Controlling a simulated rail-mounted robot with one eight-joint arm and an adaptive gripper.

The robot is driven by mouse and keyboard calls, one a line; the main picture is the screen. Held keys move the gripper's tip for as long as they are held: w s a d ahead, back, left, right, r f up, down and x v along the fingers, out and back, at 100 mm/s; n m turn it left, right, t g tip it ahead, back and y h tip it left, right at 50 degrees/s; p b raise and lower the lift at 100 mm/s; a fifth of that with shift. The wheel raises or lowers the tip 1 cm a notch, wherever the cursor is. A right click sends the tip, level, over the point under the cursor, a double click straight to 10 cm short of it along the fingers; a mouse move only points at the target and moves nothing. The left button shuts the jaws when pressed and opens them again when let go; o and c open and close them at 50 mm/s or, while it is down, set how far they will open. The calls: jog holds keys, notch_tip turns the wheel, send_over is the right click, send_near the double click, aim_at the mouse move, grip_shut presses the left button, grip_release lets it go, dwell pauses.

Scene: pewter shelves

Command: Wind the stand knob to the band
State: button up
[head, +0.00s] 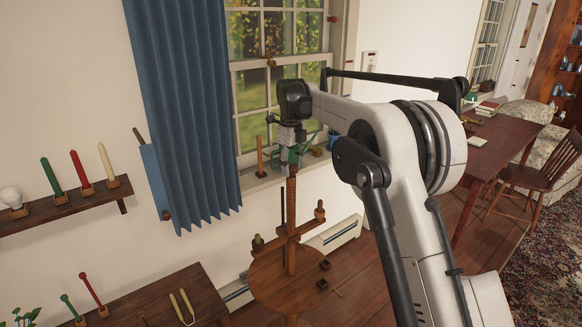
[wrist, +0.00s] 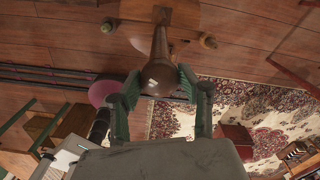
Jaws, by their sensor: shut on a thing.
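The wooden stand (head: 291,255) rises as an upright post with a crossbar from a round table. Its top reaches into my gripper (head: 290,166), which points straight down over it. In the wrist view the brown knob end of the post (wrist: 160,70) sits between the green fingers of my gripper (wrist: 158,80), which are shut on it. A small white mark (wrist: 152,83) shows on the knob's near end. I cannot make out a band in either view; the fingers may hide part of the knob.
The round table (head: 268,285) holds small dark pieces (head: 323,284). A blue curtain (head: 185,110) and window lie behind. A wall shelf with candles (head: 60,208) is at left.

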jog(key=m, duration=0.5)
jog(key=shift+m, duration=0.4)
dwell(0.3)
jog(key=o, duration=1.1)
jog(key=shift+o, duration=0.2)
notch_tip(320, 180, up, 12)
